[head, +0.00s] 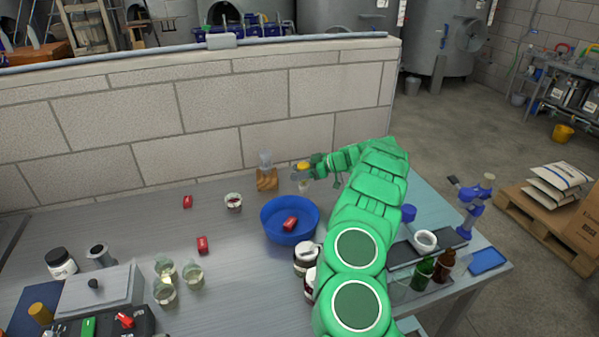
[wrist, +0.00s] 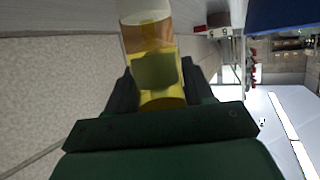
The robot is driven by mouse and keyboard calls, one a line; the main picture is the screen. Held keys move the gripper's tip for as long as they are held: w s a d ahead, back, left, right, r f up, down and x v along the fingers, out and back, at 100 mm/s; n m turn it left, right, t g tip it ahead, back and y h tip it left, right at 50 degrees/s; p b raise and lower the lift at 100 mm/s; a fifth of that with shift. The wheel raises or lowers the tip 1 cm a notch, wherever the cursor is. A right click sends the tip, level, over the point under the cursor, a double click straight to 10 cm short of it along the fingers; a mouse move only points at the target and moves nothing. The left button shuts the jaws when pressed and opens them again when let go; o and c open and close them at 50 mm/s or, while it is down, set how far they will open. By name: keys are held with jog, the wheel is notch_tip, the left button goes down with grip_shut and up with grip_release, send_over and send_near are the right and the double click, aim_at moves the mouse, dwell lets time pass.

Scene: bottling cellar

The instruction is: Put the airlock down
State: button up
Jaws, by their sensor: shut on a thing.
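The airlock (head: 303,166) is a small piece with a yellow top and what looks like a clear part below it. It is held by my gripper (head: 308,171) above the back of the bench, near the wall. In the wrist view, the see-through yellow airlock (wrist: 146,36) sits between the two dark fingers of my gripper (wrist: 157,75), which are shut on it. Its paler end points away from the palm. I cannot tell whether its lower end touches the bench.
A wooden block (head: 267,181) with a clear piece on it stands just left of my gripper. A blue bowl (head: 270,225) holding a red item is nearer. A small jar (head: 233,204) and red items lie left. The bench (head: 130,222) has free room at back left.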

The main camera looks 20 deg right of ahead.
jog(key=o, duration=1)
jog(key=shift+o, duration=0.2)
